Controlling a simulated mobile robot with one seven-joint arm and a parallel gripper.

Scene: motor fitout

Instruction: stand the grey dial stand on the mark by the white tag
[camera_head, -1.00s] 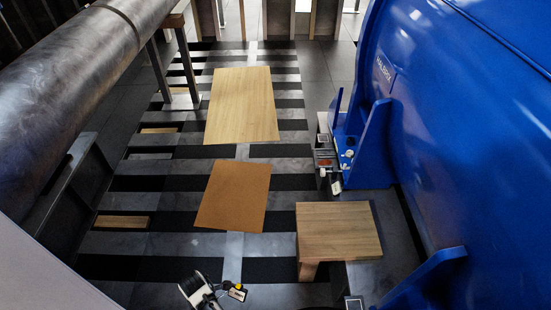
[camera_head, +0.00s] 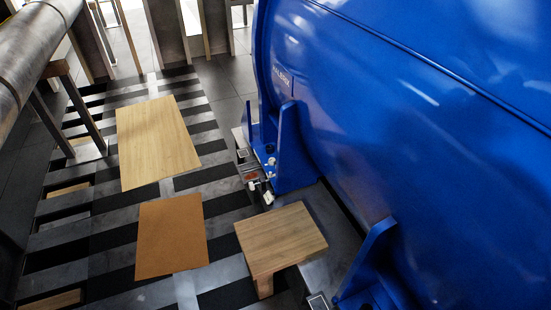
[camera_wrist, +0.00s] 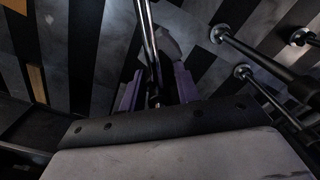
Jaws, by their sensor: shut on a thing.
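In the wrist view my gripper (camera_wrist: 156,97) is shut, its two purplish fingers closed around a slim shiny metal rod (camera_wrist: 148,42). I take the rod for the post of the grey dial stand; its dial and base cannot be made out. My gripper is outside the head view. In the head view a small white tag (camera_head: 268,198) hangs beside the foot of the big blue motor. A dark square mark with a pale border (camera_head: 242,154) lies on the ledge near it. Another pale-bordered square (camera_head: 317,301) shows at the bottom edge.
The blue motor (camera_head: 400,120) fills the right side. A wooden block table (camera_head: 280,238) stands before it. A brown mat (camera_head: 170,236) and a pale wooden board (camera_head: 155,140) lie on the striped floor. Dark rods with round ends (camera_wrist: 245,72) show at right in the wrist view.

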